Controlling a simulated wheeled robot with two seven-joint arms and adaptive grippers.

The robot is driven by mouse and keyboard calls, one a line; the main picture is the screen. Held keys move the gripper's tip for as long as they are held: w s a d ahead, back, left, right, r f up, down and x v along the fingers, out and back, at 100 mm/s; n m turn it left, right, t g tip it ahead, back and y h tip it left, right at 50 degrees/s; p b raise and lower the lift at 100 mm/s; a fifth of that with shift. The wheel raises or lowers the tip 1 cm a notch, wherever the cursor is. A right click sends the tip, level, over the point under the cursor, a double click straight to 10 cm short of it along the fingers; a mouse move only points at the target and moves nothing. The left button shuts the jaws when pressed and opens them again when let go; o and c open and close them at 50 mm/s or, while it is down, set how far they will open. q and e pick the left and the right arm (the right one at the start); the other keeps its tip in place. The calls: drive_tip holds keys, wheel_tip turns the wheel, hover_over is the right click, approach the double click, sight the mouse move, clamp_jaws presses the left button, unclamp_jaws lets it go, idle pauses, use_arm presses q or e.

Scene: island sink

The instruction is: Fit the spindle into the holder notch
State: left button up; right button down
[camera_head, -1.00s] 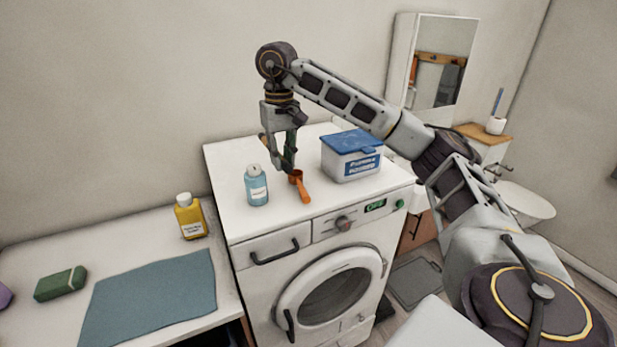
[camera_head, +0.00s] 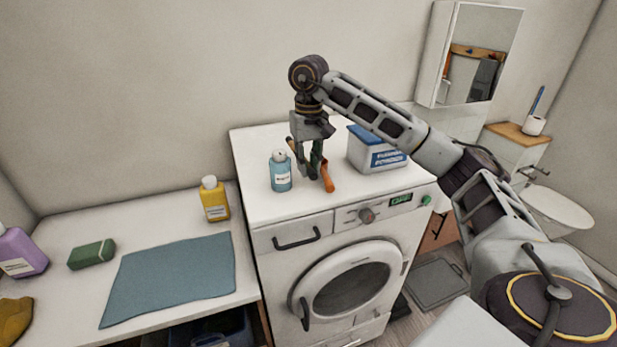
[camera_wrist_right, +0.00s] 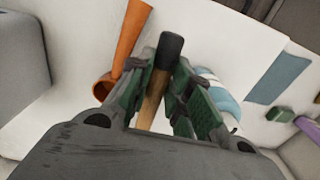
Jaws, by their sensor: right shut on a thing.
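My right gripper (camera_head: 316,176) is low over the washing machine top, between the blue bottle and the orange scoop. In the right wrist view, its green-padded fingers (camera_wrist_right: 166,95) are shut on a wooden rod with a black end (camera_wrist_right: 171,48). This is likely the spindle, though I cannot be sure. In the head view the fingers hide most of it; a brown end (camera_head: 291,147) shows to the left of the gripper. I cannot make out a holder notch in either view. My left gripper is not in view.
Close to the gripper are the orange scoop (camera_head: 328,178), blue bottle (camera_head: 281,174) and blue-lidded tub (camera_head: 378,156). They stand on the white washing machine (camera_head: 345,220). On the left counter are a yellow bottle (camera_head: 214,200), green sponge (camera_head: 91,254) and flat blue cloth (camera_head: 170,280).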

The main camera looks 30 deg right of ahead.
sight(309, 186)
idle(0.3)
drive_tip(key=shift+f, duration=2.05)
drive_tip(key=shift+f, duration=0.15)
drive_tip(key=c, duration=1.6)
unclamp_jaws()
drive_tip(key=shift+r, duration=0.2)
